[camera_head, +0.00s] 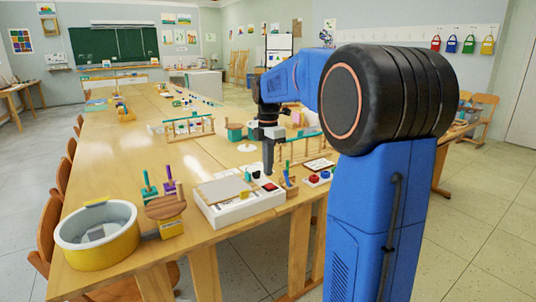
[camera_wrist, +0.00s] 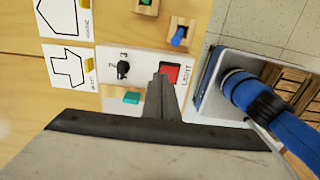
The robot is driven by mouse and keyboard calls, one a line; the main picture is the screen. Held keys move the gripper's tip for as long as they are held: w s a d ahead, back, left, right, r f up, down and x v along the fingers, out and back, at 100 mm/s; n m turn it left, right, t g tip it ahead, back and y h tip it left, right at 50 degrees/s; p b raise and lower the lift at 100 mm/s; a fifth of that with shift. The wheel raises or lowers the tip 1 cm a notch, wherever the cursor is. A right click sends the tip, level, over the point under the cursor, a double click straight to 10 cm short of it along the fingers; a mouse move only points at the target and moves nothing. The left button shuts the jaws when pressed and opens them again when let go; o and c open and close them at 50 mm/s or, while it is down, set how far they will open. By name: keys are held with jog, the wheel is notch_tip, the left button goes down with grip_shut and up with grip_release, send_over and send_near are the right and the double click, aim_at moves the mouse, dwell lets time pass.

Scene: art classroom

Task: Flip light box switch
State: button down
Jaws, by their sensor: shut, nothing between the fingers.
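The white light box (camera_head: 238,209) sits near the table's front edge in the head view. Its red switch (camera_head: 270,187) is at the right end of its control strip. In the wrist view the red switch (camera_wrist: 170,73) sits beside the printed word LIGHT, and a black knob (camera_wrist: 122,70) with numbers is to its left. My gripper (camera_head: 268,172) points down over the right end of the box. In the wrist view my gripper (camera_wrist: 161,82) is shut and empty, its tips close beside the red switch. I cannot tell whether they touch it.
A yellow basin (camera_head: 97,248) and a wooden stand (camera_head: 165,207) are left of the box. Red and blue knob pieces (camera_head: 318,178) lie to its right. Shape cards (camera_wrist: 68,68) show in the wrist view. The long table (camera_head: 120,170) has bare room behind.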

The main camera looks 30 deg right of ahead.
aim_at(268, 183)
jog(key=shift+f, duration=1.45)
jog(key=shift+w+f, duration=0.1)
jog(key=shift+f, duration=0.05)
jog(key=shift+s+r, duration=0.3)
jog(key=shift+s, duration=0.5)
jog(key=shift+r, duration=0.1)
